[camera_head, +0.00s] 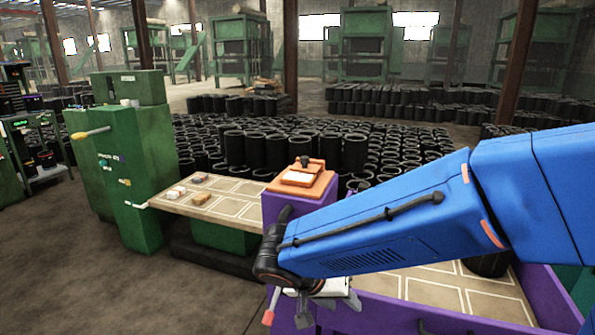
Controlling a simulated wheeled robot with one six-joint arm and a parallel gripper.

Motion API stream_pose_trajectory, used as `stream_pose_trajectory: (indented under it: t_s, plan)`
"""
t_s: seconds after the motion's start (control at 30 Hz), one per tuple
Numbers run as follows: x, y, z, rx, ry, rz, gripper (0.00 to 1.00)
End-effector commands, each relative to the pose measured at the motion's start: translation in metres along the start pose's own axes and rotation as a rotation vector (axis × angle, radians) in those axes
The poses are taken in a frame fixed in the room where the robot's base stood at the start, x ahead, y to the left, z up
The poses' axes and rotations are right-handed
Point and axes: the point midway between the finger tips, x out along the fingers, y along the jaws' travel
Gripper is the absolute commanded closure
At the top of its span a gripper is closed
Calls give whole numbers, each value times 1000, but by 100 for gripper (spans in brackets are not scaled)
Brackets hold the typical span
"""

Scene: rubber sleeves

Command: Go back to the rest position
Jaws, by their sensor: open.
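My gripper (328,304) hangs at the end of my blue arm, low in the middle of the view. Its jaws are open, and I see nothing between them. It is in front of a purple structure (283,207), close to the near edge of a long beige table. My arm reaches in from the right and hides part of the table and of the purple structure. Many black rubber sleeves (277,152) stand upright on the floor behind the table.
The beige table (231,188) has marked rectangles and several small blocks (201,198) at its left. An orange fixture (302,181) tops the purple structure. A green machine (143,150) stands at left. The floor (120,285) at front left is clear.

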Motion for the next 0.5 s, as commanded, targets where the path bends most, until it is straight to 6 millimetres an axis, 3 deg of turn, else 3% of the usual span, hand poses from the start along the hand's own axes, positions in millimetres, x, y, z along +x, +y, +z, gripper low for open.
stream_pose_trajectory:
  t_s: [0.03, 0.2, 0.5]
  plan:
    - [4, 18, -3, 1, -31, -12, 58]
    - [13, 64, -3, -35, -119, -70, 58]
    - [21, 133, 8, -85, -202, -213, 58]
